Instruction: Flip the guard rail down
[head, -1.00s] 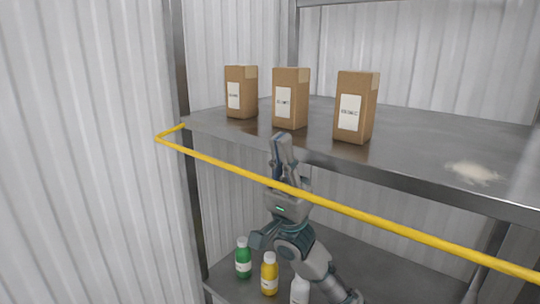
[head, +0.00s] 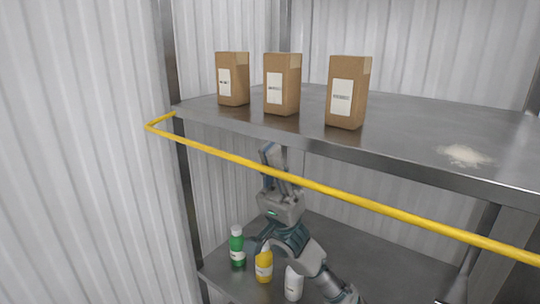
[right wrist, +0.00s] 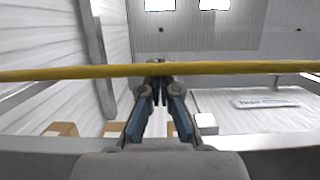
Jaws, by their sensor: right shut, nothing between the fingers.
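The yellow guard rail (head: 330,191) runs across the front of the upper shelf (head: 430,172), standing out from its edge, with its left corner bent back to the shelf post. My right gripper (head: 268,152) is shut and empty, pointing up behind the rail, between it and the shelf's front edge. In the right wrist view the rail (right wrist: 60,73) crosses level near the tips of my shut fingers (right wrist: 158,80); I cannot tell whether they touch. My left gripper is not in view.
Three brown paper bags (head: 232,80) stand on the upper shelf, with a small heap of rice (head: 465,155) at the right. Green (head: 237,246), yellow (head: 264,264) and white (head: 294,283) bottles stand on the lower shelf beside my right arm. A metal post (head: 177,150) rises at the left.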

